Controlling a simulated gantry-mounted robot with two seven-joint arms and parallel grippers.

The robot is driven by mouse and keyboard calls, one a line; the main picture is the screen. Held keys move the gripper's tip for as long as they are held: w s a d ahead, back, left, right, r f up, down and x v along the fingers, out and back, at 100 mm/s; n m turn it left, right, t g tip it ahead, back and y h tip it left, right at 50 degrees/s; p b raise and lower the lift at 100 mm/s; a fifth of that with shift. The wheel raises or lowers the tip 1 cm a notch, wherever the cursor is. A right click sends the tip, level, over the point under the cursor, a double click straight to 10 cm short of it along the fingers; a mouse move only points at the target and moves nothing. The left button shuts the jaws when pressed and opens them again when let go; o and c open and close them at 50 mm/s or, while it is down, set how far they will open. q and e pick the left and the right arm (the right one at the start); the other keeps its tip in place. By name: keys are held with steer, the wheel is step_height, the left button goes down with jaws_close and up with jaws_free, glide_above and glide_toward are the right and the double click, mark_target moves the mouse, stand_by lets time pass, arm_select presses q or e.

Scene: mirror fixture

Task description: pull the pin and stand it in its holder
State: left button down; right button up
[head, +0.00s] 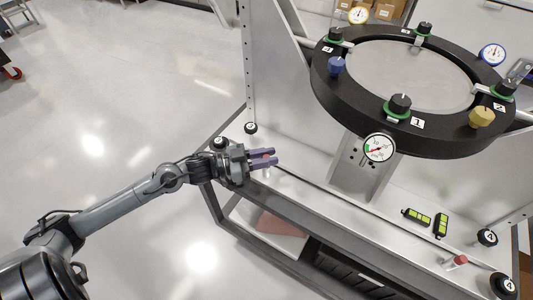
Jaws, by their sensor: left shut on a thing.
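My left gripper (263,158) reaches in from the left over the front left end of the grey ledge. Its purple-grey fingers are shut on a small red-topped pin (267,155), which is mostly hidden between them. I cannot tell whether the pin's lower end is still seated. A similar red-topped piece (459,260) lies or stands at the right part of the ledge. I cannot make out which part is the holder. My right gripper is not in view.
A black ring (350,93) with a round mirror plate, several knobs and dial gauges stands above the ledge on a grey post. Two green-yellow levels (416,216) lie on the ledge (330,195). Black numbered knobs (487,238) sit at its ends. Open floor is at left.

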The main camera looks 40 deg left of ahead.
arm_select(q)
steer(key=shift+f, duration=0.55)
steer(key=c, duration=0.9)
jaws_free()
steer(key=shift+o, duration=0.2)
steer(key=shift+s+a, duration=0.1)
steer(key=shift+s+a, duration=0.3)
steer(key=shift+s, duration=0.15)
steer(key=shift+p+v, duration=1.45)
steer(key=shift+v, duration=3.3)
steer(key=shift+r, duration=0.15)
